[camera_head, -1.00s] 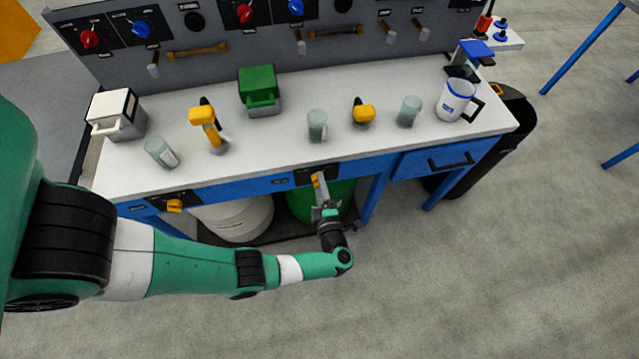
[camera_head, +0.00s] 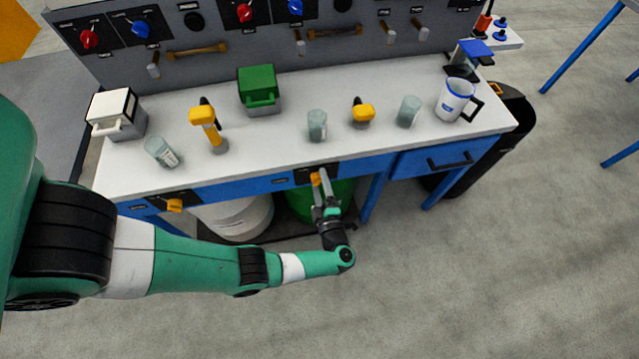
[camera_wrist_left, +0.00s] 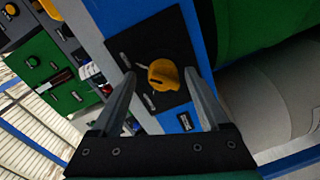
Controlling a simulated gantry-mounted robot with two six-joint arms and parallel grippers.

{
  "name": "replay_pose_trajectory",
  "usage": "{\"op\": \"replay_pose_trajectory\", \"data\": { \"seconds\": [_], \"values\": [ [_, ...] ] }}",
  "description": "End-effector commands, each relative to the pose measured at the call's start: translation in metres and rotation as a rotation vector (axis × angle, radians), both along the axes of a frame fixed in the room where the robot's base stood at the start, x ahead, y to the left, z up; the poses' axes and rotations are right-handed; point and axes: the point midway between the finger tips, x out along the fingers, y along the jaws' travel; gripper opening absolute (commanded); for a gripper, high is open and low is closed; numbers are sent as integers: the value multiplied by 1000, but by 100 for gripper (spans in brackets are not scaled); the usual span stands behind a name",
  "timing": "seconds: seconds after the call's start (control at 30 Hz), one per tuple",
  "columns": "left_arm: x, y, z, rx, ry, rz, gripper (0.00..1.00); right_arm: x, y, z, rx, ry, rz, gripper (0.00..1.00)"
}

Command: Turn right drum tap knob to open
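The right drum tap knob (camera_head: 316,179) is yellow and sits on a black plate on the blue front rail, above the green drum (camera_head: 341,190). In the left wrist view the knob (camera_wrist_left: 164,75) lies ahead between my finger lines, on its black plate with pale marks. My left gripper (camera_head: 323,191) is at the knob from the front; in the left wrist view the gripper (camera_wrist_left: 159,85) has its two fingers spread with nothing between the pads that I can see gripped. The left tap knob (camera_head: 175,205) is also yellow. My right gripper is not in view.
The white drum (camera_head: 236,217) stands under the bench, left of the green one. The white bench top (camera_head: 290,140) carries cups, boxes, yellow-handled taps and a mug (camera_head: 455,100). A drawer (camera_head: 445,160) with a black handle is to the right. Floor in front is open.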

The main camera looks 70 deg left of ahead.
Motion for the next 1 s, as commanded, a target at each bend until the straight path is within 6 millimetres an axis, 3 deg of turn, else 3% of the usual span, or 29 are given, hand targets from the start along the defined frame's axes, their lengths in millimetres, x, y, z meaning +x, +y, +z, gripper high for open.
{"op": "replay_pose_trajectory", "data": {
  "seconds": [0.33,0.7,0.83,1.0],
  "values": [
    [-1,-9,-1,-4,2,-4,78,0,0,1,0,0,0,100],
    [-12,-89,6,-3,2,-6,78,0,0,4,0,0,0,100],
    [-15,-108,7,-2,2,-4,78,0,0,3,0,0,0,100],
    [-17,-115,8,-1,1,-1,78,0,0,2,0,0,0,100]
  ]
}}
